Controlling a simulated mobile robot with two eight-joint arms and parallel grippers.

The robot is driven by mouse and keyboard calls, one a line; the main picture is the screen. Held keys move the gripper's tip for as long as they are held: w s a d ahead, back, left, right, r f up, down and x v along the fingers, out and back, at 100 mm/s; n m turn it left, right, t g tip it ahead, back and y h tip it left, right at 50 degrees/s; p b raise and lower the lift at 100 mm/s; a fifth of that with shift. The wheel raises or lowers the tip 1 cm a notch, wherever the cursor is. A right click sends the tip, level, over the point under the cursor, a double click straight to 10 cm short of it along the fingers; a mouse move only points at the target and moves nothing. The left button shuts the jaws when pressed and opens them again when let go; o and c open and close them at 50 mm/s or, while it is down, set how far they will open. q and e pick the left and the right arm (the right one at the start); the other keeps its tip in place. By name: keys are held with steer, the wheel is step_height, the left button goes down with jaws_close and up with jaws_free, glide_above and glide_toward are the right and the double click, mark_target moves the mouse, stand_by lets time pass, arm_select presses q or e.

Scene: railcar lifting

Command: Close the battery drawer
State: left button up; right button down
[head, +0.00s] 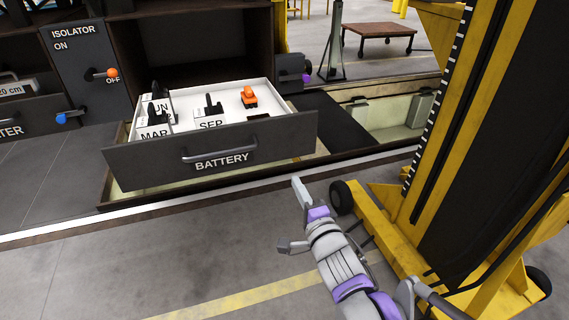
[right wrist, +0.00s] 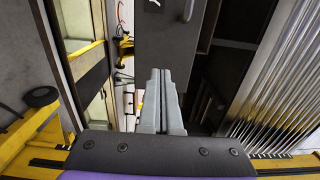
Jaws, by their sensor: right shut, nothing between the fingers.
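The battery drawer (head: 240,150) stands pulled out of its dark cabinet in the head view. Its grey front carries a bar handle (head: 219,155) and the word BATTERY. A white tray (head: 262,91) inside holds dark-handled blocks marked with months and an orange piece (head: 248,97). My right gripper (head: 299,187) is in front of the drawer, below the right part of its front. In the right wrist view its fingers (right wrist: 163,75) are together and empty, pointing towards a grey panel (right wrist: 165,45) that looks like the drawer front. I cannot tell whether they touch it. My left gripper is out of view.
An isolator panel (head: 85,75) with an orange-knobbed lever (head: 106,73) is left of the drawer. A yellow wheeled lifting column (head: 440,120) stands close on the right of my right arm. An open pit (head: 395,118) lies behind. Floor in front of the drawer is clear.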

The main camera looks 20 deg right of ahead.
mark_target(276, 146)
steer(key=w+p, duration=0.1)
steer(key=w, duration=1.3)
steer(key=shift+w+a+p, duration=0.15)
steer(key=shift+a+p, duration=0.05)
steer(key=shift+p, duration=0.2)
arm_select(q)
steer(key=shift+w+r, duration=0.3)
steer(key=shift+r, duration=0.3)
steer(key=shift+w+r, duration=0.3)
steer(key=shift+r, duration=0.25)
